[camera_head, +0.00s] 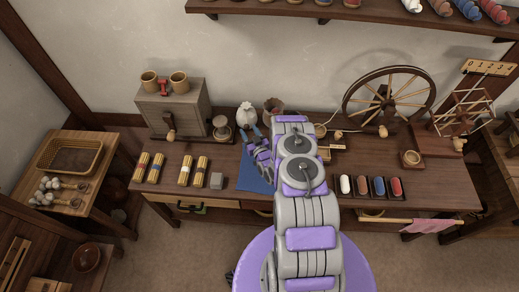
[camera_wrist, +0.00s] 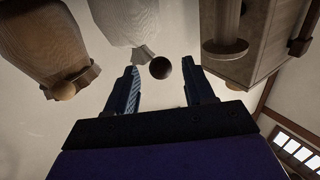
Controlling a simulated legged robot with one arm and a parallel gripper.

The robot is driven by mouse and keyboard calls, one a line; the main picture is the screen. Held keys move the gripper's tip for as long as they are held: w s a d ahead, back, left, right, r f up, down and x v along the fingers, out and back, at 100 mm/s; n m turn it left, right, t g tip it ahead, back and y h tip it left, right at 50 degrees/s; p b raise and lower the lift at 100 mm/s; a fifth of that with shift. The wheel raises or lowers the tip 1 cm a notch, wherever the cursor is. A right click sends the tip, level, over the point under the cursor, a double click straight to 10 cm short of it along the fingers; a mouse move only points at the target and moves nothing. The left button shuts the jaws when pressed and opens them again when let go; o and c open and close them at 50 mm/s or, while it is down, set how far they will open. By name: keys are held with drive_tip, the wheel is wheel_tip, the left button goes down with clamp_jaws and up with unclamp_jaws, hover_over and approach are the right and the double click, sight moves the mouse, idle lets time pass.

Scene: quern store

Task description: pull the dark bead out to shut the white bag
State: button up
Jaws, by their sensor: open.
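The white bag (camera_head: 246,116) stands upright near the back of the table, and its lower part is hidden behind my gripper in the head view. It also shows at the top of the wrist view (camera_wrist: 125,18). The dark bead (camera_wrist: 160,68) is a small round ball beside the bag's narrow end in the wrist view; I cannot make it out in the head view. My gripper (camera_wrist: 162,82) is open, one finger on each side of the bead, with visible gaps. In the head view my gripper (camera_head: 258,134) is just in front of the bag.
A box (camera_head: 172,110) with cups on top stands left of the white bag. A spinning wheel (camera_head: 388,98) stands to the right. A blue mat (camera_head: 252,179) lies in front.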

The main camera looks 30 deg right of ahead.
drive_tip(key=s+p, duration=0.2)
drive_tip(key=s, duration=1.1)
drive_tip(key=shift+s+a, duration=0.3)
